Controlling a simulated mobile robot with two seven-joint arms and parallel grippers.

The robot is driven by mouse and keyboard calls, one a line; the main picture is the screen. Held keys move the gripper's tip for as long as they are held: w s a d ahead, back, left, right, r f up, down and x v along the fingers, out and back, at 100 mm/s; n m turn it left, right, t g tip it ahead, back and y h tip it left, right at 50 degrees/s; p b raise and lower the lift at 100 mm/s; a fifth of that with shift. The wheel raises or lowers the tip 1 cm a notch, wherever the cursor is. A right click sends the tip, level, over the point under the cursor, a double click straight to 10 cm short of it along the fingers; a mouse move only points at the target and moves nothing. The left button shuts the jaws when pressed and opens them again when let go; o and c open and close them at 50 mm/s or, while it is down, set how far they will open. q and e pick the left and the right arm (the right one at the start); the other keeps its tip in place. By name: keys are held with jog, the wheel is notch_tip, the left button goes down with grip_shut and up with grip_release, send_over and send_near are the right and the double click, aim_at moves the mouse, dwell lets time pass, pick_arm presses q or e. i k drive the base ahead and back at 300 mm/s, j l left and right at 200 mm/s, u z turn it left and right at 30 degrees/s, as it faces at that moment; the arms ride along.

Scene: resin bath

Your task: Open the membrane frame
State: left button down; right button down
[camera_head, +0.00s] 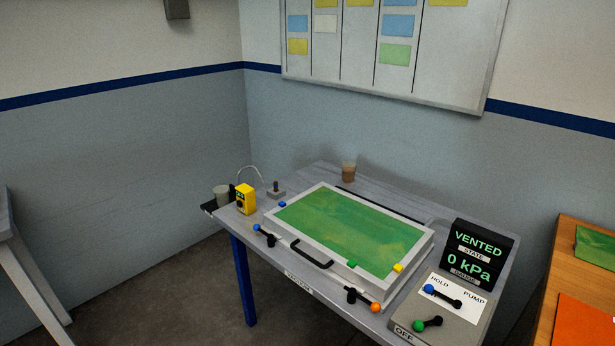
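The membrane frame (420,247) is a pale rectangular frame around a green membrane (345,229), lying flat on the grey table and looking closed. A black bar handle (312,256) is on its front side. A lever with a blue knob (264,234) is at the left of the front side. A lever with an orange knob (363,300) is at the right of it. Small blue, green and yellow blocks sit on the frame's rim. Neither of my grippers is in view.
A control box (440,315) with blue and green knobbed levers stands at the table's right; its display (478,256) reads VENTED, 0 kPa. An orange-topped bench (570,260) is at right.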

aim_at(329, 226)
jog(key=i+j+u, duration=0.15)
jog(key=u, duration=0.25)
jog(key=i+j+u, duration=0.2)
jog(key=u, duration=0.2)
